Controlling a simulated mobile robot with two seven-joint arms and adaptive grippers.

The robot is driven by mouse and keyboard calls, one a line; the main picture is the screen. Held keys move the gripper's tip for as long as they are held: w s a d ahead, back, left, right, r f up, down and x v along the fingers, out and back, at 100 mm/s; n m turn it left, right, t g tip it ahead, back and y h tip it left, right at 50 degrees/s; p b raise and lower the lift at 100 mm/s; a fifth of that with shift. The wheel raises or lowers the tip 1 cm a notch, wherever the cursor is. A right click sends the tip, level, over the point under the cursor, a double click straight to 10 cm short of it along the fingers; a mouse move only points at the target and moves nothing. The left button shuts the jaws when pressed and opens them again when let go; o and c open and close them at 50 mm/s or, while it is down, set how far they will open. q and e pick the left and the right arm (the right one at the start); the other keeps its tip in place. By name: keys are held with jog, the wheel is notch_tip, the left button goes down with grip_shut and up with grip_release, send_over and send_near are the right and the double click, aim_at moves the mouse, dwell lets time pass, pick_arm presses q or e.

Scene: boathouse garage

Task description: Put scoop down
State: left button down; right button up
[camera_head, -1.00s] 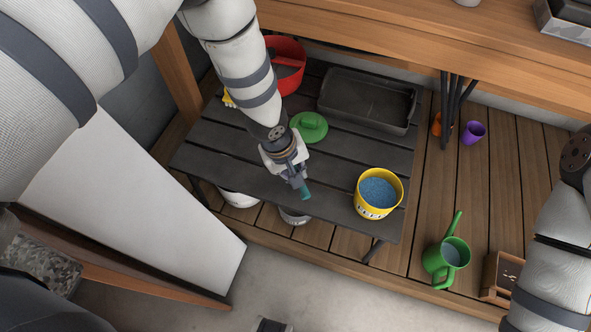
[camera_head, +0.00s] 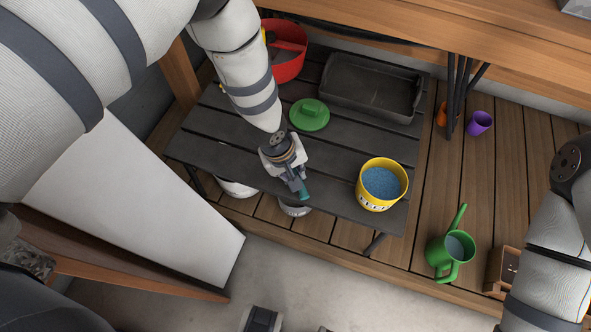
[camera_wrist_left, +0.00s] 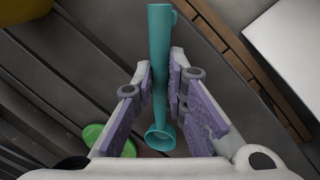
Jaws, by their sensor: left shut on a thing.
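The teal scoop (camera_head: 304,189) is in my left gripper (camera_head: 300,186), over the front part of the dark slatted table (camera_head: 233,155). In the left wrist view my left gripper (camera_wrist_left: 164,88) is shut around the teal scoop (camera_wrist_left: 158,38), whose long body runs between the purple finger pads. Its flared end points toward the palm. Whether the scoop touches the table I cannot tell. My right arm is at the right edge, but its gripper is not in view.
A yellow bucket of blue grains (camera_head: 382,184), a green lid (camera_head: 309,114), a dark tray (camera_head: 372,86) and a red bucket (camera_head: 288,50) stand on the table. A green watering can (camera_head: 450,250) and purple cup (camera_head: 479,123) are on the planks. Bare slats lie between gripper and yellow bucket.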

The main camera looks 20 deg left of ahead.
pick_arm(q)
jog(key=shift+f, duration=0.25)
pick_arm(e)
jog(key=shift+s+f, duration=0.1)
pick_arm(q)
jog(key=shift+f, duration=0.3)
pick_arm(e)
jog(key=shift+s+f, duration=0.1)
jog(key=shift+f, duration=0.05)
pick_arm(q)
jog(key=c, duration=1.5)
grip_release()
jog(key=shift+c, duration=0.2)
jog(key=c, duration=0.4)
jog(key=shift+r, duration=0.15)
jog(key=p+v, duration=0.7)
jog(key=v, duration=0.7)
jog(key=shift+s+a+r, duration=0.15)
jog(key=shift+r, duration=0.2)
pick_arm(e)
jog(key=w+r+t, duration=0.2)
jog(key=w+r, duration=0.5)
jog(key=r, duration=0.1)
jog(key=shift+w+r+t, duration=0.2)
jog(key=shift+w+t, duration=0.15)
jog(key=shift+t, duration=0.05)
